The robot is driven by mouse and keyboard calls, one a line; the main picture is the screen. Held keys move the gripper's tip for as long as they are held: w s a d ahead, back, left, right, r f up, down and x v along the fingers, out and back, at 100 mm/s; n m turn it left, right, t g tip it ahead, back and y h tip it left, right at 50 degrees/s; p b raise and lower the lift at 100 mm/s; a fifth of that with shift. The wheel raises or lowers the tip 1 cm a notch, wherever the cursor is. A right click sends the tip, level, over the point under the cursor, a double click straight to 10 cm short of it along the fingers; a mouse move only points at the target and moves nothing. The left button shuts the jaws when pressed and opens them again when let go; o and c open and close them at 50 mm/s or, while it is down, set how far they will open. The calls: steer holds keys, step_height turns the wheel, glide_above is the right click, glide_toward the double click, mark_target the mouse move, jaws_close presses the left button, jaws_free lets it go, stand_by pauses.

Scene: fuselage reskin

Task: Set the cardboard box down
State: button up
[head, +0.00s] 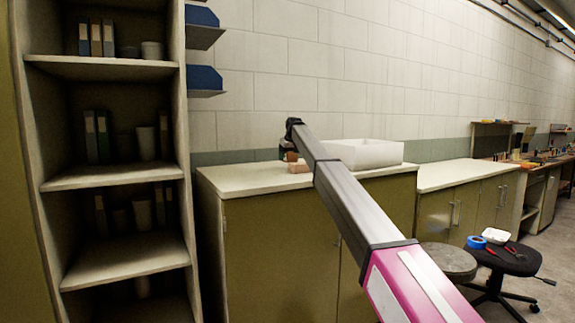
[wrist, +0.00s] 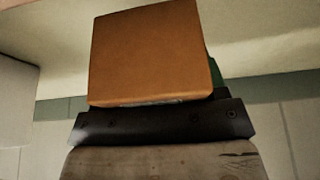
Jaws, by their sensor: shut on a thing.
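The cardboard box is a plain orange-brown block (wrist: 150,52) filling the upper middle of the wrist view. My gripper (wrist: 160,122) shows there as a dark jaw with screws, against the box's lower edge; it is shut on the box. In the head view my gripper (head: 291,148) is at the far end of my arm, over the left part of the cabinet top (head: 235,181), with the small brown box (head: 291,157) under it. The box is low over the cabinet top; I cannot tell whether it touches.
A white bin (head: 365,154) stands to the right. Shelving (head: 115,177) rises at left. The cabinet top's front left is clear. A stool (head: 505,260) holds tools.

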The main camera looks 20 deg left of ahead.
steer(key=shift+f, duration=1.85)
steer(key=shift+f, duration=0.15)
steer(key=o, duration=1.2)
steer(key=shift+o, duration=0.5)
steer(key=v, duration=1.1)
steer(key=shift+r, duration=0.25)
steer(key=shift+x, duration=2.95)
steer(key=shift+d+x, duration=0.1)
steer(key=shift+x, duration=1.15)
steer(key=shift+d+x, duration=0.15)
steer(key=shift+x, duration=1.15)
